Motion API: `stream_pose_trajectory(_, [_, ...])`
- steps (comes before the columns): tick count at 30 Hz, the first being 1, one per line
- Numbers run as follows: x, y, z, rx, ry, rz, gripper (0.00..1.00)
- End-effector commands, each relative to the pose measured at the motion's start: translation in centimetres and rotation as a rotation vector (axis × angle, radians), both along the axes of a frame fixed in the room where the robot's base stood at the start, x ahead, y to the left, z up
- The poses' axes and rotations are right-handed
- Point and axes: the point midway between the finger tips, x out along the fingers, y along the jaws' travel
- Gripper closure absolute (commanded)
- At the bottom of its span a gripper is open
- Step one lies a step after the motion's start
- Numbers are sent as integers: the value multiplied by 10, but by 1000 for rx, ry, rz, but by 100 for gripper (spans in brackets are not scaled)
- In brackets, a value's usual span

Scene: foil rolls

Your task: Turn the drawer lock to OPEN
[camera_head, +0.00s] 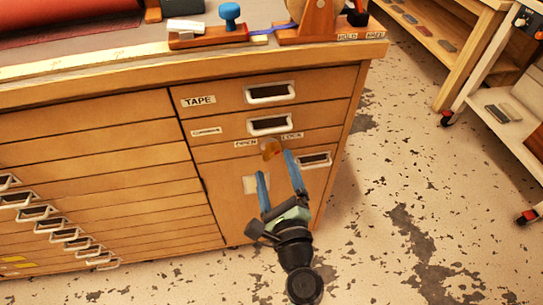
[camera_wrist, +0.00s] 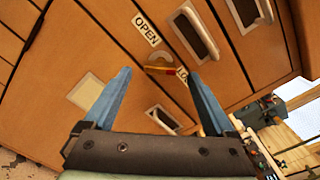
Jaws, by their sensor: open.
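The drawer lock (camera_head: 271,149) is a small brass-orange turn piece on the cabinet front. In the wrist view the lock (camera_wrist: 160,70) shows a red edge on its right, toward the LOCK label (camera_wrist: 183,77), which is partly hidden. The OPEN label (camera_wrist: 146,28) is above the lock in that view; in the head view the OPEN label (camera_head: 246,143) is left of it and the LOCK label (camera_head: 292,136) right. My gripper (camera_head: 275,164) is open and empty, its blue fingers pointing at the lock. In the wrist view my gripper (camera_wrist: 159,73) has the lock between its fingertips; I cannot tell whether they touch it.
Drawers with metal handles (camera_head: 269,125) sit above the lock, and another handle (camera_head: 314,160) is to its lower right. Tools and a red roll (camera_head: 60,12) lie on the bench top. Open speckled floor (camera_head: 420,200) is to the right, before a wheeled cart (camera_head: 510,110).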

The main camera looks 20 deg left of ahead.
Motion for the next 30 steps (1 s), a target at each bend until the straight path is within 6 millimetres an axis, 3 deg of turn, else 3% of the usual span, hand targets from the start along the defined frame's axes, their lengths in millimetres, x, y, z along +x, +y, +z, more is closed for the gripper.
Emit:
stream_pose_trajectory(8, [30,20,0,-1,-2,0,10])
stream_pose_trajectory(20, [34,23,0,-1,-1,-1,12])
stream_pose_trajectory(30, [34,23,0,-2,-1,-1,73])
